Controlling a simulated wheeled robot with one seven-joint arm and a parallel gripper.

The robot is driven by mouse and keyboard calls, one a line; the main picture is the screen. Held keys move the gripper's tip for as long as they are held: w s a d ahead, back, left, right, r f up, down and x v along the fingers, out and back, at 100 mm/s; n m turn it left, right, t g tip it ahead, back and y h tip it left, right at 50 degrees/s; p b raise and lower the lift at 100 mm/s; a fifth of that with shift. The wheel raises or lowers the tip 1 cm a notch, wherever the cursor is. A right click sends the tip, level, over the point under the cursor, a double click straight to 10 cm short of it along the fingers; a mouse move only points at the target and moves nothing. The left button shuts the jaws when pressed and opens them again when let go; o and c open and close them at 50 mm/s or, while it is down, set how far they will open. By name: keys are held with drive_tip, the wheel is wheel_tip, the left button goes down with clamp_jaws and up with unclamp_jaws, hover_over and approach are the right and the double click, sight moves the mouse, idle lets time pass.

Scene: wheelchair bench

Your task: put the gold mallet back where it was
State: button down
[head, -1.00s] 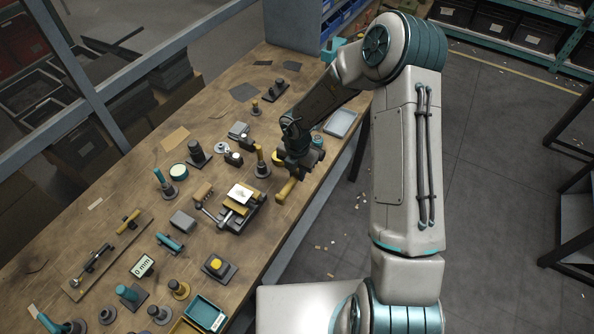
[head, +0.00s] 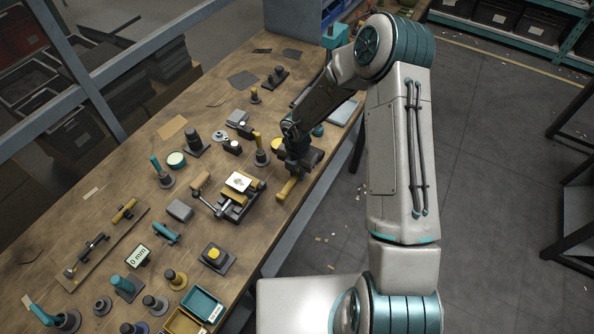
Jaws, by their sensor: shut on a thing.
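The gold mallet (head: 288,189) is in my gripper (head: 293,172), in the head view. Its gold part sticks out below the dark jaws toward the bench's right edge. The rest of it is hidden by the gripper. My gripper is shut on it, to the right of the small vise with a pale top. I cannot tell whether the mallet touches the bench top or hangs just above it.
The vise (head: 233,205) is close on the left. A yellow-handled tool on a dark round base (head: 261,157) stands just left of my gripper. Several blocks and stands crowd the wooden bench (head: 98,205). Teal and yellow trays (head: 203,303) lie at the near end.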

drive_tip(key=shift+f, duration=0.5)
idle(0.4)
drive_tip(key=c, duration=1.2)
unclamp_jaws()
wheel_tip(320, 180, up, 14)
drive_tip(key=shift+b, duration=0.35)
drive_tip(key=shift+f, duration=0.1)
